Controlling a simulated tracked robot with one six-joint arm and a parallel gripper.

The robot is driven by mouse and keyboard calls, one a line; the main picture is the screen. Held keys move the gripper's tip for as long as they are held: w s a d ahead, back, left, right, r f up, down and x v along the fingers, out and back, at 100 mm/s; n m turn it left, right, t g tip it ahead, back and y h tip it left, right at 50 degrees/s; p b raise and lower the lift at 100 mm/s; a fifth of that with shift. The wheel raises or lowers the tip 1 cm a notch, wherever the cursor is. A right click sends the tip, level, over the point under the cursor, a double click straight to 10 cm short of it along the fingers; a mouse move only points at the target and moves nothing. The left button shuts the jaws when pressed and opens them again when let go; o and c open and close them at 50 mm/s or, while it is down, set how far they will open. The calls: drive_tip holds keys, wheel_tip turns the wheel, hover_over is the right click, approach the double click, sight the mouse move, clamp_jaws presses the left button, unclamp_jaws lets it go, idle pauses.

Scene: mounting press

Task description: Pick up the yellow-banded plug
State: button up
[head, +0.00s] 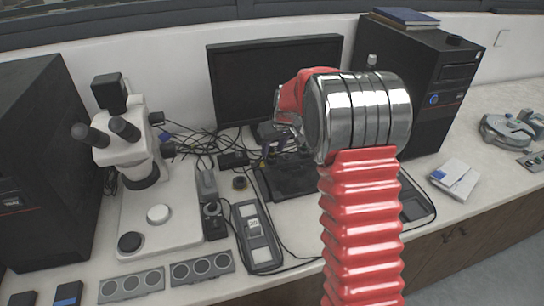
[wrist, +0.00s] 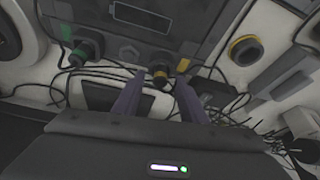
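I see no contact between the fingers and the plug.
A green-banded plug (wrist: 80,52) is to the left and a yellow-rimmed round part (wrist: 245,50) to the right. Loose black cables (wrist: 225,95) lie nearby. A monitor (head: 270,80), a microscope (head: 130,150) and a PC tower (head: 425,85) surround the work area.

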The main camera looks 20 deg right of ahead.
sight(273, 150)
drive_tip(key=shift+c, duration=0.3)
clamp_jaws()
idle(0.3)
wheel_tip(273, 150, up, 10)
idle(0.6)
drive_tip(key=shift+s, duration=0.1)
idle(0.4)
